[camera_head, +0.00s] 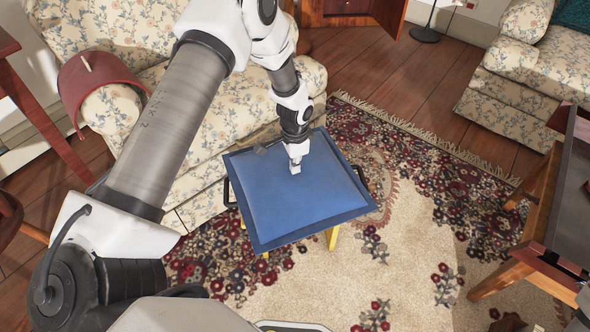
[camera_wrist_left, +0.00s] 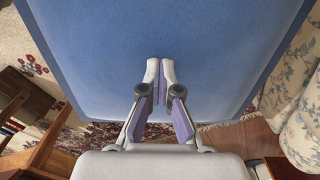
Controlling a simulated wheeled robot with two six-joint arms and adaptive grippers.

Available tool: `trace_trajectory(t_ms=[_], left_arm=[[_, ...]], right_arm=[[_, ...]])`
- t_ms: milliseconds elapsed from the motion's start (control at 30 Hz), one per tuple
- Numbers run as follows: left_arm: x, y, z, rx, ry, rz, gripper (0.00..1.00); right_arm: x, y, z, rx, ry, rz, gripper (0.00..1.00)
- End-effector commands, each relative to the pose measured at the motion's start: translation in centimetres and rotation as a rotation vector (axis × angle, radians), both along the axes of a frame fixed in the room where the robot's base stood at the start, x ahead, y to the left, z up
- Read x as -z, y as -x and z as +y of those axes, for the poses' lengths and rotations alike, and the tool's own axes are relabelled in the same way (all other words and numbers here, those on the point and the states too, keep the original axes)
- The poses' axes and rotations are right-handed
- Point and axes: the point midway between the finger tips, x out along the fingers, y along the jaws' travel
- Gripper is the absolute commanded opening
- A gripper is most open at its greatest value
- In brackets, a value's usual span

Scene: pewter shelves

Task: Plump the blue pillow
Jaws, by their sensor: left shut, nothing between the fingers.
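The blue pillow (camera_head: 285,203) lies flat on a small stand with yellow legs (camera_head: 333,237) and dark side handles, in the middle of the head view. Its top looks smooth and slightly domed. My left gripper (camera_head: 295,168) points down over the upper middle part of the pillow; its fingers are shut and empty. In the left wrist view the shut fingertips (camera_wrist_left: 159,66) appear against the pillow (camera_wrist_left: 90,50), at or close to its surface; I cannot tell whether they touch. My right gripper is not in view.
A floral sofa (camera_head: 515,75) is at the upper right, and a wooden table (camera_head: 545,200) at the right edge. A patterned rug (camera_head: 420,230) covers open floor right of the pillow.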

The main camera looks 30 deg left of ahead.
Motion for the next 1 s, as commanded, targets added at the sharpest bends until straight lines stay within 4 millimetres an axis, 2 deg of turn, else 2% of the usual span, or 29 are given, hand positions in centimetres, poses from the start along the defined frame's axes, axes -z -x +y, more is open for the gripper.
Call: trace_trajectory(t_ms=[233,767,1000], left_arm=[[0.2,0.0,0.0,0.0,0.0,0.0,0.0],[2.4,0.0,0.0,0.0,-0.001,0.001,0.0],[2.3,0.0,0.0,0.0,0.0,0.0,0.0]], right_arm=[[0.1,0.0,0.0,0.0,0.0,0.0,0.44],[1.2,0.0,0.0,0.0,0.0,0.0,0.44],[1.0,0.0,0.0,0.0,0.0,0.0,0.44]])
